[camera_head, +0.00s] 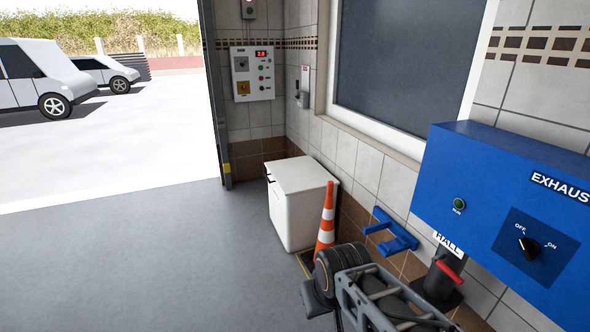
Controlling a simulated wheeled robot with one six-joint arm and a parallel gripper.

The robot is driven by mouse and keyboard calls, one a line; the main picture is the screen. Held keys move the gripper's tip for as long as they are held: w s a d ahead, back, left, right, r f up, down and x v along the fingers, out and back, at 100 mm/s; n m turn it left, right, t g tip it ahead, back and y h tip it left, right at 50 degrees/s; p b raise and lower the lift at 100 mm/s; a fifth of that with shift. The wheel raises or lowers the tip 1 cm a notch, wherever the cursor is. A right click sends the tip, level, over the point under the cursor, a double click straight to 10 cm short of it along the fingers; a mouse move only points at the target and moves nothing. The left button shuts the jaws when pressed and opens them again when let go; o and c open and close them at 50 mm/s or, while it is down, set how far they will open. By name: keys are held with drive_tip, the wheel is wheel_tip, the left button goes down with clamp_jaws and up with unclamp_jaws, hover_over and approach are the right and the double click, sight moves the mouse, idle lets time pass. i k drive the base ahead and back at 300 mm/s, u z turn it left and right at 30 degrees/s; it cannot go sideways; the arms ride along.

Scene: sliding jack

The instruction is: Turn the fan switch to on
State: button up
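The fan switch is a black rotary knob (528,247) on a dark blue square plate on the front of a blue box (480,175) marked "EXHAUS", cut off by the right edge. OFF is printed at the knob's upper left and ON at its right. The knob's small white mark appears to point up left toward OFF. A round green button or lamp marked RUN (459,204) sits left of the plate. No gripper fingers can be made out in this view. A dark and grey jointed piece at bottom centre seems to be part of my arm, apart from the switch.
Below the box are a red-handled fitting (449,271) marked "HALL" and a blue wall bracket (391,233). An orange-and-white cone (326,222) stands by a white cabinet (299,203). A control panel (252,74) hangs at the back. The floor at left is clear.

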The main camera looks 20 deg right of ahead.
sight(530, 248)
drive_tip(key=z, duration=1.75)
drive_tip(key=k, duration=0.5)
drive_tip(key=u, duration=1.6)
drive_tip(key=i, duration=0.95)
drive_tip(key=z, duration=1.8)
